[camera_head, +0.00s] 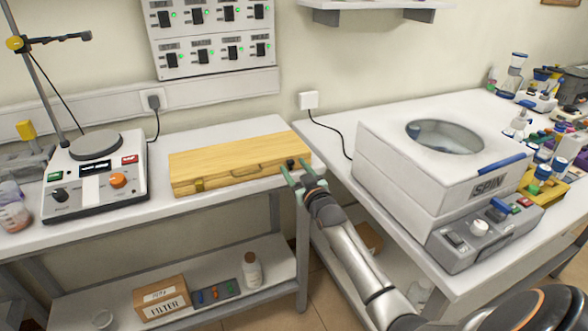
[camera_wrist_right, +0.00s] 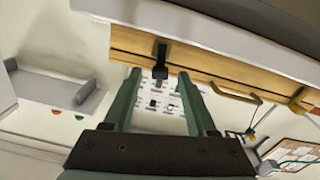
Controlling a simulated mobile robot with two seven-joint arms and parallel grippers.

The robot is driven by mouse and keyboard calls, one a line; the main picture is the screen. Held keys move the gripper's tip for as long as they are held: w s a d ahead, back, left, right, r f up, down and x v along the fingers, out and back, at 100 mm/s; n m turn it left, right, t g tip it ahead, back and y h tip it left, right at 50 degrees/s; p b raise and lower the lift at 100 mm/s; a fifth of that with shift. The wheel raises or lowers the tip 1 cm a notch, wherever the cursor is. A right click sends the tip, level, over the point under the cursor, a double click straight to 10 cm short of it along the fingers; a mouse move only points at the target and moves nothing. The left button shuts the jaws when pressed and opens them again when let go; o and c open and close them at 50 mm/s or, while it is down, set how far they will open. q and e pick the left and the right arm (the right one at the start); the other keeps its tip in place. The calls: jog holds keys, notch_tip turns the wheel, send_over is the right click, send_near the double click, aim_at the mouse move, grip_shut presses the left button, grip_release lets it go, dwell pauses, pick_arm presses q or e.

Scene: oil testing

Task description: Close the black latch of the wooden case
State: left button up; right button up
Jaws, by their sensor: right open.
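The long wooden case (camera_head: 238,160) lies on the left table with its lid down. Its black latch (camera_head: 290,163) is near the right end of the front side. In the right wrist view the black latch (camera_wrist_right: 160,54) sits ahead of the fingers, with a dark part hanging off the case. I cannot tell whether it is fastened. My right gripper (camera_head: 296,168) is open at the case's right front corner. In the wrist view its green fingers (camera_wrist_right: 158,79) stand apart, with the latch in line with the gap; contact is unclear. My left gripper is not in view.
A brass latch (camera_head: 199,185) and a handle (camera_head: 246,171) are on the case front. A hotplate stirrer (camera_head: 97,180) stands left of the case. A white spin machine (camera_head: 420,180) stands on the right table. A gap separates the tables.

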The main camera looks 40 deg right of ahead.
jog(key=shift+w, duration=0.35)
grip_shut()
dwell(0.3)
jog(key=shift+d, duration=0.1)
